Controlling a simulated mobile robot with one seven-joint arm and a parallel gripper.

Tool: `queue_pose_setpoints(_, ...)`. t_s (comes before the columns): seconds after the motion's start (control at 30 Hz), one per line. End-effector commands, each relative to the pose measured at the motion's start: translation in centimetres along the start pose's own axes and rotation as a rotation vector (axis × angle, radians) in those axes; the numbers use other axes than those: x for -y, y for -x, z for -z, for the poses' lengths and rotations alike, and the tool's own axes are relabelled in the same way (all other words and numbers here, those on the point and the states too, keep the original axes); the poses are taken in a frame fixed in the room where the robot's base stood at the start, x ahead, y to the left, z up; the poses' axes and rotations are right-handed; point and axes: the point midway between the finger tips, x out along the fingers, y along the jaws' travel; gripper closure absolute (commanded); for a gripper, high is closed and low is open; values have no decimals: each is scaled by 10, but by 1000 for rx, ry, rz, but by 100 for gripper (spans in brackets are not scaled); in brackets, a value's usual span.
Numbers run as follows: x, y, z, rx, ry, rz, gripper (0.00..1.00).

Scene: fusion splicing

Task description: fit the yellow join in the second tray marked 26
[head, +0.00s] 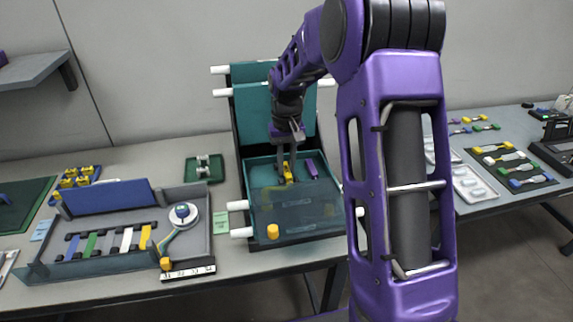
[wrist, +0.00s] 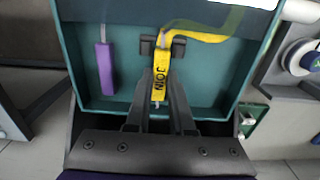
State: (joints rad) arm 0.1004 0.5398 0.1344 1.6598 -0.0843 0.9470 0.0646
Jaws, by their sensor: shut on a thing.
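The yellow join (wrist: 162,78), with "JOIN" printed on it, is between the fingers of my gripper (wrist: 160,92), which is shut on it. In the head view my gripper (head: 286,172) holds the yellow join (head: 288,176) over the open teal tray (head: 258,172). A dark clip (wrist: 147,43) is at the join's far end; I cannot tell if the join is seated in it. A yellow strip (wrist: 205,37) curves from that end to the right. No number 26 is readable.
A purple join (wrist: 105,70) is in the same tray, left of my gripper in the wrist view. More teal trays (head: 255,105) stand raised behind. A see-through cover with an orange knob (head: 272,231) is at the front. A grey splice box (head: 90,262) lies left.

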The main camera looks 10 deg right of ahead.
Motion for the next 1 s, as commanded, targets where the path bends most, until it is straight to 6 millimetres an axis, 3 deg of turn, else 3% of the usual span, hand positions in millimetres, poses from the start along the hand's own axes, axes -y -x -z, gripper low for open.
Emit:
queue_pose_setpoints(0.07,0,-4,0,0,0,0,100)
queue_pose_setpoints(0.1,0,-2,0,0,0,0,72)
queue_pose_setpoints(0.23,0,-2,0,0,0,0,49)
queue_pose_setpoints(0.63,0,7,0,-1,0,0,49)
queue_pose_setpoints(1.0,0,82,1,-4,1,-1,49)
